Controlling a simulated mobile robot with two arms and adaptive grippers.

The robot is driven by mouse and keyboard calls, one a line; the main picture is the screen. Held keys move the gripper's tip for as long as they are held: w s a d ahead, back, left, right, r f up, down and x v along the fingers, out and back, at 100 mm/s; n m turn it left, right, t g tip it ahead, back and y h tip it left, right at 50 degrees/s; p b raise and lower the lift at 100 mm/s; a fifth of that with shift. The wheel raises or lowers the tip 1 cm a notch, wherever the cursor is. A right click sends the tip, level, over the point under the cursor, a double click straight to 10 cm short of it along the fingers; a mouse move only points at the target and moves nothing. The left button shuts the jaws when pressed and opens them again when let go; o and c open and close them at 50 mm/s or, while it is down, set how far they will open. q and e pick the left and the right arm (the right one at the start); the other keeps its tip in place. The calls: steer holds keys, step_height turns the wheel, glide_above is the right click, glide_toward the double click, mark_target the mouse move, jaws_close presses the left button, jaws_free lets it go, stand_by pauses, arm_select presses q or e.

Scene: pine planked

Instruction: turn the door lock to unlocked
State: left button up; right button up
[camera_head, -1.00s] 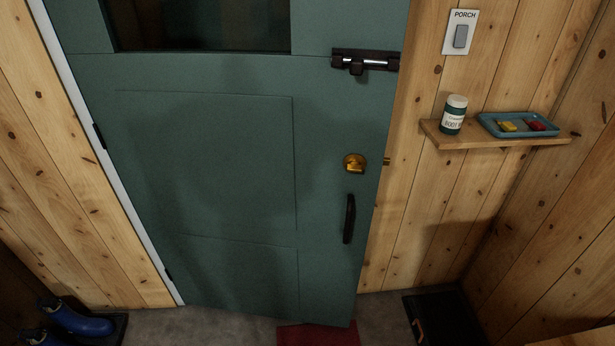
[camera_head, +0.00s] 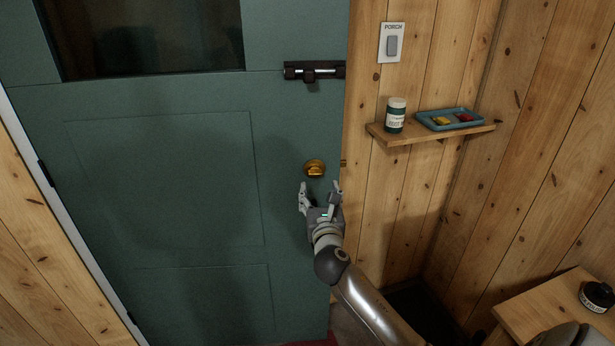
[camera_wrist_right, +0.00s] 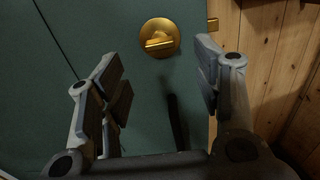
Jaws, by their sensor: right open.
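The brass door lock (camera_head: 315,168) is a round plate with a thumb-turn on the green door (camera_head: 160,180). It also shows in the right wrist view (camera_wrist_right: 159,38), where its thumb-turn lies close to level, slightly tilted. A brass bolt (camera_head: 343,163) sticks out at the door's edge beside the lock. My right gripper (camera_head: 320,190) is open and empty, just below the lock, with its fingers apart. In the wrist view the lock shows beyond and between the fingertips (camera_wrist_right: 160,60), not touched. My left gripper is out of view.
A black slide bolt (camera_head: 314,72) sits higher on the door. A dark door handle (camera_wrist_right: 176,120) is below the lock. To the right, a wall shelf (camera_head: 430,134) holds a jar (camera_head: 396,116) and a blue tray (camera_head: 424,121). A wooden table (camera_head: 540,305) stands at the lower right.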

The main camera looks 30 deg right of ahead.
mark_target(316, 174)
steer(key=x, duration=0.9)
steer(key=c, duration=1)
